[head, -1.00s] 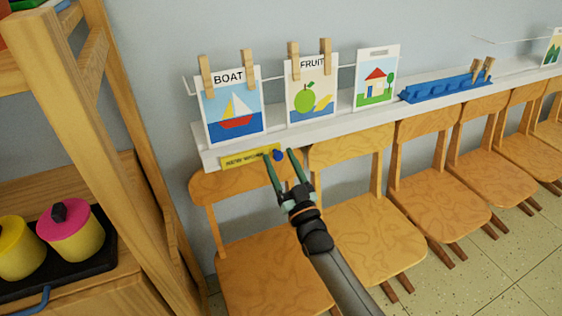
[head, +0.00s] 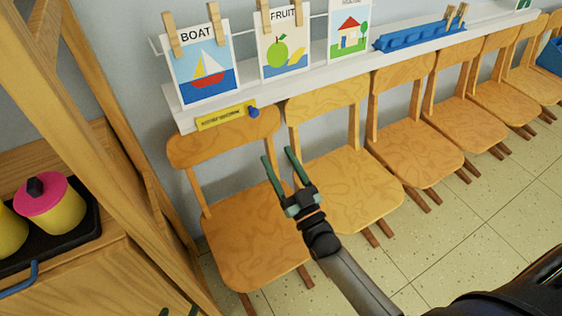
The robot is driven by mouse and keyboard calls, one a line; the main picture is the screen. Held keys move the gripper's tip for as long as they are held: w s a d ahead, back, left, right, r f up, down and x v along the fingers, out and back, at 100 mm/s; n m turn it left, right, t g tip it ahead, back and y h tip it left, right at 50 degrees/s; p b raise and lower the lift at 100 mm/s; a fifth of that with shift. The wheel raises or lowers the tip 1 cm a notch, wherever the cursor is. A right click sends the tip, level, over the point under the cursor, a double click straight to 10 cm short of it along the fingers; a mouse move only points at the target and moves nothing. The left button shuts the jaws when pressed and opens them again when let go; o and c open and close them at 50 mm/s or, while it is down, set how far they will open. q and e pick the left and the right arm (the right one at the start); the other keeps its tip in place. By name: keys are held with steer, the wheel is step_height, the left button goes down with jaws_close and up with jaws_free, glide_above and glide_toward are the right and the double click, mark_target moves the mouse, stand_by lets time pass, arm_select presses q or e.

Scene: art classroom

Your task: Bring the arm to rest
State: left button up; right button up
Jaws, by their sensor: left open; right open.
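My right gripper (head: 278,156) is in the middle of the head view, on an arm that comes up from the lower right. Its two green fingers are apart, with nothing between them. In the picture it lies over the first two wooden chairs, below the ledge, and appears to touch nothing. Only the green fingertips of my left gripper (head: 181,312) show at the bottom edge, apart from each other. The rest of that gripper is out of the frame.
A white ledge (head: 310,80) carries BOAT (head: 205,75), FRUIT (head: 283,45) and house (head: 349,30) cards and a blue rack (head: 420,36). Several wooden chairs (head: 240,240) line the wall. A wooden shelf with lidded pots (head: 52,203) stands left. Open floor (head: 480,220) lies right.

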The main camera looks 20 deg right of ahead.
steer(key=shift+s, duration=0.2)
steer(key=shift+f, duration=0.1)
steer(key=s+a+f+n+g, duration=0.1)
steer(key=s+a+f+g, duration=0.1)
steer(key=s+f+g, duration=0.7)
steer(key=s+a+f+g, duration=0.2)
steer(key=s+f+g, duration=0.2)
steer(key=s+f, duration=0.5)
arm_select(q)
steer(key=s+a+r+p, duration=0.1)
steer(key=a+r+p, duration=0.2)
steer(key=r+p, duration=0.9)
steer(key=p, duration=0.3)
steer(key=shift+s+n+y+p, duration=0.25)
steer(key=shift+n+y+p, duration=0.15)
arm_select(e)
steer(key=s+d+r, duration=0.2)
steer(key=d+r, duration=0.1)
steer(key=r, duration=1)
steer(key=shift+m+h, duration=0.3)
steer(key=shift+h, duration=0.1)
arm_select(q)
steer(key=shift+f, duration=0.15)
arm_select(e)
steer(key=shift+s+d, duration=0.1)
